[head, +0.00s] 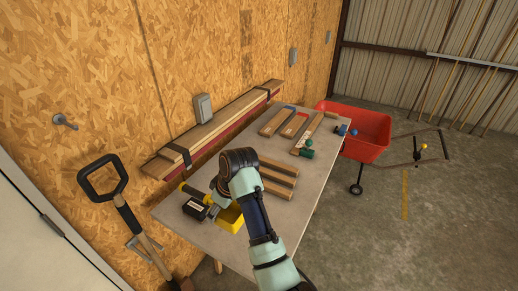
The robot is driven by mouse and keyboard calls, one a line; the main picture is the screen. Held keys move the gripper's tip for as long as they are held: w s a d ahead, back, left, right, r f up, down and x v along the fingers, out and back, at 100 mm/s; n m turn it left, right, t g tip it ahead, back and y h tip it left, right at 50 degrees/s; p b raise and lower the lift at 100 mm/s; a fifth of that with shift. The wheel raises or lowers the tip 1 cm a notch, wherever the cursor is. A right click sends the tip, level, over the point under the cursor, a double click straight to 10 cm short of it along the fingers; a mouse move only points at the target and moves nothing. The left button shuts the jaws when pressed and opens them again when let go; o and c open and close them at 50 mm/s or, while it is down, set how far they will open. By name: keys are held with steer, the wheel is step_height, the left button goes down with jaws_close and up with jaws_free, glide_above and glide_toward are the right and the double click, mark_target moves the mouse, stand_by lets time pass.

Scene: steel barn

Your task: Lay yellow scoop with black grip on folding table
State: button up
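The folding table (190,229) has a pale grey top and stands along the wooden wall. My arm reaches over its near end, and my gripper (213,209) is low at the near left part of the top, mostly hidden behind my own wrist. A bright yellow piece (231,219), likely the scoop's bowl, shows right beside my gripper. Its black grip cannot be made out. I cannot tell whether the yellow piece touches the table, or whether my gripper's fingers are open or shut on it.
A yellow and black tool, perhaps a drill (194,192), lies just left of my gripper. Stacked boards (215,128) line the wall. A red cart (362,133) and a shovel (131,217) stand nearby.

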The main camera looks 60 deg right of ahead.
steer(key=s+d+r+p, duration=0.1)
steer(key=s+d+r, duration=0.55)
steer(key=d, duration=0.45)
steer(key=f+b, duration=0.1)
steer(key=f, duration=0.5)
steer(key=f+b, duration=0.1)
steer(key=f, duration=0.6)
steer(key=f+b, duration=0.2)
steer(key=f, duration=0.5)
steer(key=shift+s+a+f, duration=0.15)
steer(key=shift+a+f, duration=0.05)
steer(key=shift+a, duration=0.15)
steer(key=shift+f, duration=0.1)
steer(key=o, duration=1.2)
steer(key=p+v, duration=0.3)
steer(key=v, duration=0.9)
steer(key=shift+s, duration=0.2)
